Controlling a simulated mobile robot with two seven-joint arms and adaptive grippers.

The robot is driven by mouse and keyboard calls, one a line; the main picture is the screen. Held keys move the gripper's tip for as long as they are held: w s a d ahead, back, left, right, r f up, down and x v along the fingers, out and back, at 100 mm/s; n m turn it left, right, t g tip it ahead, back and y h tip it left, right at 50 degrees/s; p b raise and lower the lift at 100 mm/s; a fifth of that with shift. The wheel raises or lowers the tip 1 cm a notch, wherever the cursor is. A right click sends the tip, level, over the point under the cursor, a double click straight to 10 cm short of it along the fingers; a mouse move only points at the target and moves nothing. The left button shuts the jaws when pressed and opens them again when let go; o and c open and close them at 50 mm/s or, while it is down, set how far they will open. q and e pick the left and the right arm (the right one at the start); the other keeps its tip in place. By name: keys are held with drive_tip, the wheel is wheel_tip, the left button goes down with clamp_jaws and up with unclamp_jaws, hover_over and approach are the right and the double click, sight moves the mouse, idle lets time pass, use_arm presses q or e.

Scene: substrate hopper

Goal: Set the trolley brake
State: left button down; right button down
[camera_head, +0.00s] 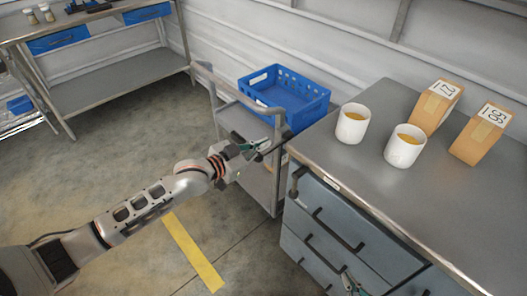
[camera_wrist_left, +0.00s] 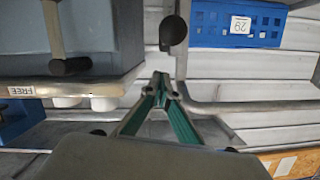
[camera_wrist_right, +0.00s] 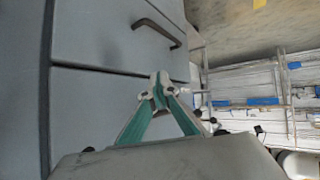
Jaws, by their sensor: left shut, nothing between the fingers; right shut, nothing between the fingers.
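The metal trolley (camera_head: 228,115) stands beside the grey drawer cabinet. My left gripper (camera_head: 262,147) is shut and empty at the trolley's near end; it also shows in the left wrist view (camera_wrist_left: 160,78). Just beyond its tips is a bar with a dark round knob (camera_wrist_left: 173,32). A second black-ended handle (camera_wrist_left: 70,67) is at the cabinet corner. A label reading FREE (camera_wrist_left: 20,90) is upside down on the metal edge there. I cannot tell which part is the brake. My right gripper (camera_head: 350,285) is shut and empty before the drawers; it also shows in the right wrist view (camera_wrist_right: 160,82).
A blue crate (camera_head: 312,98) sits on the trolley. The cabinet's worktop (camera_head: 440,215) holds two white mugs (camera_head: 353,123) and two brown bags (camera_head: 436,106). Drawer handles (camera_head: 340,230) stick out near my right gripper. A workbench (camera_head: 120,85) stands back left. The middle floor is clear.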

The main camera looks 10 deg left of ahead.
sight(263, 155)
use_arm(q)
drive_tip(key=f, duration=0.2)
drive_tip(key=w+f+b, duration=0.1)
drive_tip(key=shift+w+f, duration=0.15)
drive_tip(key=shift+f, duration=0.4)
